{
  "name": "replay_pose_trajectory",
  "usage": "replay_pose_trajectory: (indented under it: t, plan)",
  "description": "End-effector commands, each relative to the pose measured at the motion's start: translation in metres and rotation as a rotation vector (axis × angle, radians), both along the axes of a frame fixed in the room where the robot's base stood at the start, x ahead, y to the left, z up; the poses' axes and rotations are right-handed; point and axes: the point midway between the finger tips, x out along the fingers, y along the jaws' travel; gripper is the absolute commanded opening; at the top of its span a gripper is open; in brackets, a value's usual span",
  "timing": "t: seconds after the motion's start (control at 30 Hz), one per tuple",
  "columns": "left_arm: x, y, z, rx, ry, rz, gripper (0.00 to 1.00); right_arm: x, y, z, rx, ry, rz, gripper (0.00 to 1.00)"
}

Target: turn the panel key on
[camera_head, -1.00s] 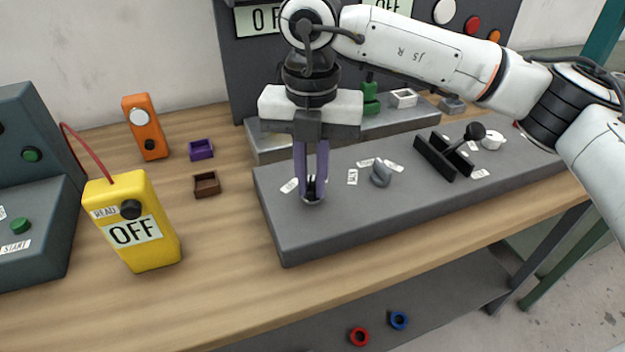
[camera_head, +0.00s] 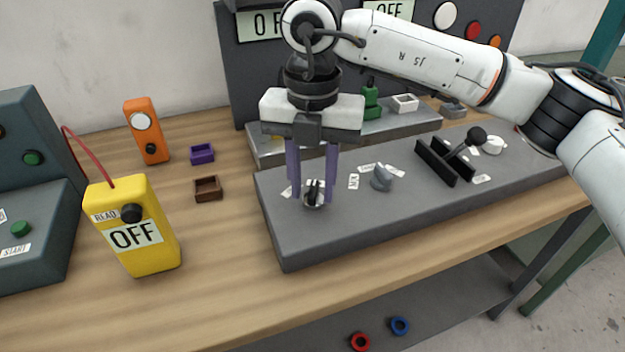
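The panel key (camera_head: 314,190) is a small black key in a round silver lock on the left part of the grey panel (camera_head: 330,231). It looks upright, and its exact turn is hard to tell. My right gripper (camera_head: 313,198) points straight down over it, with one purple finger on each side of the key. The fingers stand apart from the key, with a gap on both sides. White labels lie around the lock, partly hidden by the fingers. My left gripper is not in view.
A grey knob (camera_head: 381,178) and a black lever (camera_head: 463,146) stand to the right on the panel. A yellow meter (camera_head: 137,240) reading OFF, a brown tray (camera_head: 208,194) and a purple tray (camera_head: 202,157) are to the left. The wood in front is clear.

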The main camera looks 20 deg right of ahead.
Motion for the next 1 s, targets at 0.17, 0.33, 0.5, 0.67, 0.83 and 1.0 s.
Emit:
replay_pose_trajectory:
  t: [0.17, 0.33, 0.5, 0.67, 0.83, 1.0]
  plan:
    - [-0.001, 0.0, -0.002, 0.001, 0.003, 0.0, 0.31, 0.001, 0.0, 0.012, 0.001, -0.003, 0.0, 0.31]
    - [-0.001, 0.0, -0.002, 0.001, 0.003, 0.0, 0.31, 0.001, 0.001, 0.045, 0.001, -0.005, 0.0, 0.31]
    - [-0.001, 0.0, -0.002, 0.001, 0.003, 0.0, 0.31, 0.0, 0.0, 0.077, 0.001, -0.003, 0.0, 0.31]
    - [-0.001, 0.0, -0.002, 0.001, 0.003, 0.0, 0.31, 0.0, 0.0, 0.097, 0.001, -0.003, 0.0, 0.31]
    - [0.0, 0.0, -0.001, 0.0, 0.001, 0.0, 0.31, 0.0, 0.0, 0.103, 0.0, 0.0, 0.0, 0.31]
    - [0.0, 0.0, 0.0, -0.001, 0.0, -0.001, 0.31, 0.0, 0.0, 0.103, 0.0, 0.0, 0.0, 0.31]
